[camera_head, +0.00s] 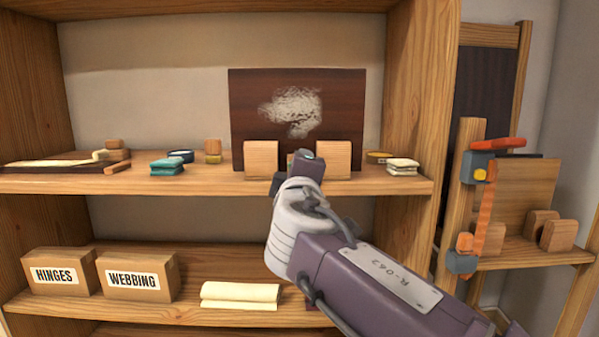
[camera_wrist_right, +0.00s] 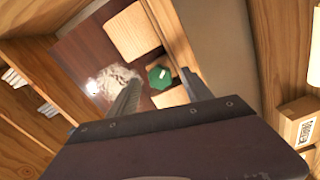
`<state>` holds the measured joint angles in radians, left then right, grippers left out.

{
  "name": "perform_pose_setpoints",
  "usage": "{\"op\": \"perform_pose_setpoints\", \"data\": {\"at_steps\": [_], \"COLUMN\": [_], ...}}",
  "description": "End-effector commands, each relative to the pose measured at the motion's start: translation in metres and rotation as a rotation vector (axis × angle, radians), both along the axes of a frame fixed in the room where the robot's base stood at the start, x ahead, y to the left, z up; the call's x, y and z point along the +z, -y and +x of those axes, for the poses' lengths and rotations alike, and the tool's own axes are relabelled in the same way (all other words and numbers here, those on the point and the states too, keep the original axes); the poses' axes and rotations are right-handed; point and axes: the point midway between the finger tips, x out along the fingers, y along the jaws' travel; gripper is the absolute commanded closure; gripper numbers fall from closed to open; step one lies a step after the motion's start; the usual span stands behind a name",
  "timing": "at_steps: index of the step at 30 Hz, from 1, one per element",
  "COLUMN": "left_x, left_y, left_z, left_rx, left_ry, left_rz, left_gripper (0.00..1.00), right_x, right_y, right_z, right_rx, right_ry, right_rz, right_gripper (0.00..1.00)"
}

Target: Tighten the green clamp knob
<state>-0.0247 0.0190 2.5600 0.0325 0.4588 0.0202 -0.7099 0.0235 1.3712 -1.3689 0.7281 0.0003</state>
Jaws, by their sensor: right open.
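The green clamp knob (camera_wrist_right: 159,77) shows in the right wrist view as a dark green faceted piece with a small pale mark. It sits in front of the dark board (camera_head: 345,100), between two wooden blocks, the left (camera_head: 261,160) and right (camera_head: 333,160) in the head view. My right gripper (camera_wrist_right: 160,86) is open, with one finger on each side of the knob in the picture; I cannot tell whether either touches it. In the head view my right gripper (camera_head: 290,180) reaches the upper shelf and mostly hides the knob. My left gripper is in neither view.
Boxes marked HINGES (camera_head: 60,273) and WEBBING (camera_head: 137,276) stand below. An orange clamp (camera_head: 484,215) grips the post at right.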

Motion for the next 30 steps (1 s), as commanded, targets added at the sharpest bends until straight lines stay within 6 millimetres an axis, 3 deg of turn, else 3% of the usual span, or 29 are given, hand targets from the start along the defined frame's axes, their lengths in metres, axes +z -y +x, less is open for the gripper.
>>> {"op": "perform_pose_setpoints", "data": {"at_steps": [3, 9, 14, 22, 23, 26, 28, 30], "left_x": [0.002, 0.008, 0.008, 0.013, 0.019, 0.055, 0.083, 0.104], "left_y": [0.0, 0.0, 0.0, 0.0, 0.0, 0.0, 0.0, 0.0], "left_z": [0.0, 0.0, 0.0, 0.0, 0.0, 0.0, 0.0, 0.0], "left_rx": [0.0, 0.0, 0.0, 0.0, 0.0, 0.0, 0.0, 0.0], "left_ry": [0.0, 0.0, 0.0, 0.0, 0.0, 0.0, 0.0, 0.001], "left_rz": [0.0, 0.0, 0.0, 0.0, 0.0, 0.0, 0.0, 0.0], "left_gripper": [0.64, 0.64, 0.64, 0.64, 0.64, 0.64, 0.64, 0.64], "right_x": [0.002, 0.002, 0.0, 0.006, 0.011, 0.034, 0.01, -0.04], "right_y": [-0.001, -0.001, 0.0, 0.007, 0.014, 0.064, 0.115, 0.159], "right_z": [-0.03, -0.065, -0.073, -0.07, -0.066, -0.041, -0.02, -0.013], "right_rx": [0.007, 0.003, 0.0, -0.017, -0.035, -0.174, -0.307, -0.406], "right_ry": [0.002, 0.001, 0.001, 0.001, 0.001, -0.023, -0.138, -0.31], "right_rz": [0.002, 0.001, 0.001, 0.001, 0.0, -0.024, -0.055, -0.034], "right_gripper": [0.42, 0.42, 0.42, 0.42, 0.42, 0.42, 0.42, 0.42]}}
